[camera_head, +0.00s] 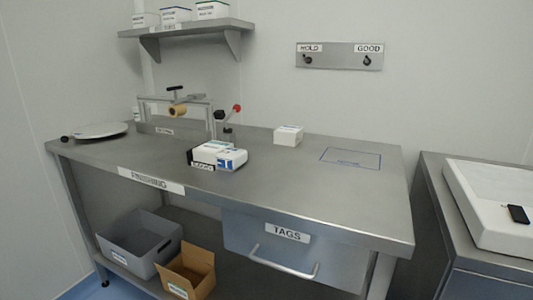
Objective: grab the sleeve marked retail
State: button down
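I cannot pick out a sleeve marked retail, as most small labels are too small to read. A white box with blue and dark labels (224,155) lies on the steel table, beside a lever device with a red knob (236,109). A plain white box (288,135) with a small unreadable label sits farther back on the table. Several white labelled boxes (176,15) stand on the wall shelf (190,28). My gripper is not in view.
The table (300,190) has a blue-outlined rectangle (351,158) and clear space at right. A round plate (98,131) lies at left. Below are a TAGS drawer (335,262), a grey bin (120,254) and a cardboard box (196,264). A gap separates the right counter (432,200).

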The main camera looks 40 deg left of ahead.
aim_at(205, 152)
jog(key=u, duration=1.8)
